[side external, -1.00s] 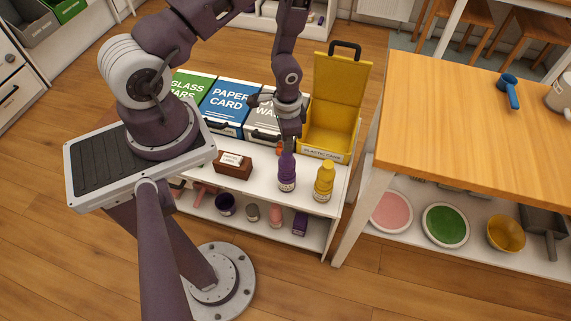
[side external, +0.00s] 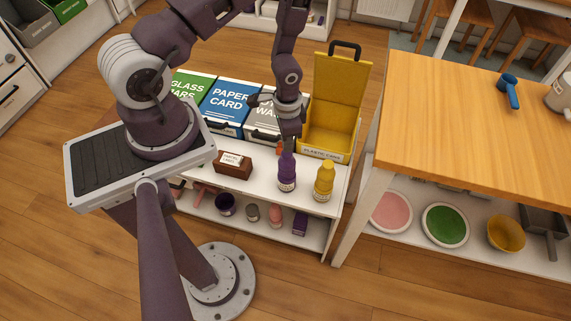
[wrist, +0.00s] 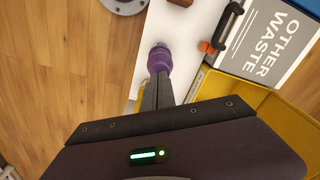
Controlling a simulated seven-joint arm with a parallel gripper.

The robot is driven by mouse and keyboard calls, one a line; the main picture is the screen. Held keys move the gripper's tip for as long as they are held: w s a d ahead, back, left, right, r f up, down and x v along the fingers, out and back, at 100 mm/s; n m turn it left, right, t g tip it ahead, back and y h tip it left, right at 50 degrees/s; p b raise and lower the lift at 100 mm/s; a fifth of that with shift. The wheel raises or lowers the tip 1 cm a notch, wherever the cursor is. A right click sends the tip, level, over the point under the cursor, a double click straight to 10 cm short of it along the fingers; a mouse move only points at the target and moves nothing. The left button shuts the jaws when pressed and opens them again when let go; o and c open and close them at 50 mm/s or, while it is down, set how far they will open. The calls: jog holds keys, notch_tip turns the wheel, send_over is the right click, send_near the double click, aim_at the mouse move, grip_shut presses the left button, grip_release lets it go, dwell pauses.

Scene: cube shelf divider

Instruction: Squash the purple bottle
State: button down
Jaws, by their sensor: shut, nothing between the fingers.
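The purple bottle (side external: 287,172) stands upright on the white shelf top, with a pale label low on its side. In the wrist view the purple bottle (wrist: 160,60) shows just beyond my fingertips. My gripper (side external: 288,143) points down directly above the bottle's top, and its fingers are shut with nothing between them. In the wrist view the gripper (wrist: 158,82) overlaps the near part of the bottle. I cannot tell whether the fingertips touch the bottle's top.
A yellow bottle (side external: 324,181) stands to the right of the purple one. A brown box (side external: 233,165) holding cards is at left. An open yellow bin (side external: 328,130), a blue paper bin (side external: 227,104) and the Other Waste bin (wrist: 262,45) stand behind. A wooden table (side external: 470,120) is at right.

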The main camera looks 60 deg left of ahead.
dwell(0.4)
jog(key=shift+f, duration=3.75)
notch_tip(320, 180, up, 11)
jog(key=shift+r, duration=0.1)
jog(key=shift+w+r, duration=0.15)
jog(key=shift+r, duration=0.05)
jog(key=w+r+t, duration=0.1)
jog(key=w+r, duration=0.2)
jog(key=r, duration=0.6)
notch_tip(320, 180, up, 22)
jog(key=n+t+y, duration=0.1)
jog(key=n+t, duration=0.2)
send_over(287, 159)
jog(key=s+d, duration=0.1)
jog(key=d, duration=0.2)
jog(key=s+d+r, duration=0.2)
jog(key=s, duration=0.3)
jog(key=s+d+r+t+h, duration=0.1)
jog(key=s+d+r, duration=0.1)
jog(key=s, duration=0.3)
jog(key=shift+s+r+t, duration=0.3)
jog(key=shift+r, duration=0.45)
